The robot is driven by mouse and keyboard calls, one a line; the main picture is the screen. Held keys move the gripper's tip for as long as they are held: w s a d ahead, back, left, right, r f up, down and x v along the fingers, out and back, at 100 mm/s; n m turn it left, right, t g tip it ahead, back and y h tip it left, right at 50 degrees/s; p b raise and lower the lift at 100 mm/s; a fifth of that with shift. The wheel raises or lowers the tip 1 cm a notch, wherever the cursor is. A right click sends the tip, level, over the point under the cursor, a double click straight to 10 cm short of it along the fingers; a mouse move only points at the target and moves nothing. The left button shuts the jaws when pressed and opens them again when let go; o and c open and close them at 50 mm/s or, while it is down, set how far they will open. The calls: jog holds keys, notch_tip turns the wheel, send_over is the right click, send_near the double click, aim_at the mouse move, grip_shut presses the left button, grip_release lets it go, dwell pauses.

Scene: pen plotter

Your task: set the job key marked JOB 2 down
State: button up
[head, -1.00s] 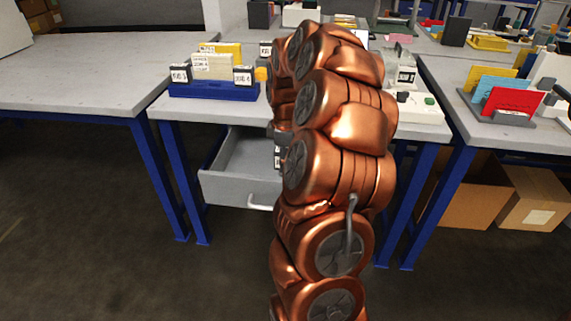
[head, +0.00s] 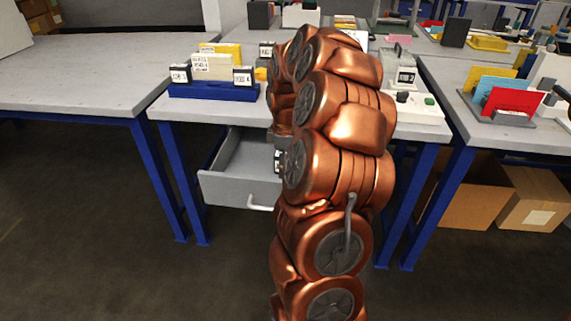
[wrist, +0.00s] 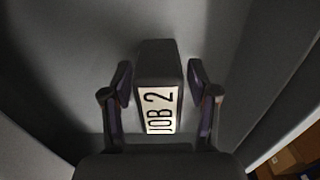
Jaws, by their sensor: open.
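The job key marked JOB 2 (wrist: 160,110) is a dark block with a pale label, seen in the wrist view between my fingers. My gripper (wrist: 160,70) is open, with a narrow gap on each side of the key. Grey surfaces surround the key; they look like the inside of the open drawer (head: 240,188) under the middle table. Whether the key touches the drawer floor is hard to tell. In the head view my arm hides most of the gripper; a small pale label (head: 278,160) shows at the arm's left edge above the drawer.
A blue rack (head: 215,91) with cards and dark labelled blocks stands on the middle table (head: 190,108). A white device with a green button (head: 428,101) is to the right. A right table holds coloured cards (head: 510,100). Cardboard boxes (head: 530,200) sit beneath it.

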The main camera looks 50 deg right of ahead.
jog(key=shift+r, duration=0.1)
notch_tip(320, 180, up, 12)
jog(key=shift+r+p, duration=0.1)
jog(key=shift+p, duration=0.7)
jog(key=s+a+m, duration=0.1)
jog(key=s+a, duration=0.1)
jog(key=a, duration=0.9)
jog(key=s+a+m, duration=0.1)
jog(key=s+a, duration=0.2)
jog(key=a, duration=0.7)
jog(key=s+a+f+m+g, duration=0.1)
jog(key=s+a+f+m, duration=0.1)
jog(key=s+a, duration=0.4)
jog(key=s+a+f+m+g, duration=0.1)
jog(key=s+a+f+m, duration=0.2)
jog(key=s, duration=0.8)
jog(key=a+f, duration=0.1)
jog(key=a, duration=0.1)
jog(key=shift+a+f, duration=0.2)
jog(key=shift+a, duration=0.15)
notch_tip(320, 180, up, 24)
jog(key=s+p, duration=0.1)
jog(key=p, duration=2.1)
jog(key=shift+s+p, duration=0.35)
jog(key=shift+s, duration=0.05)
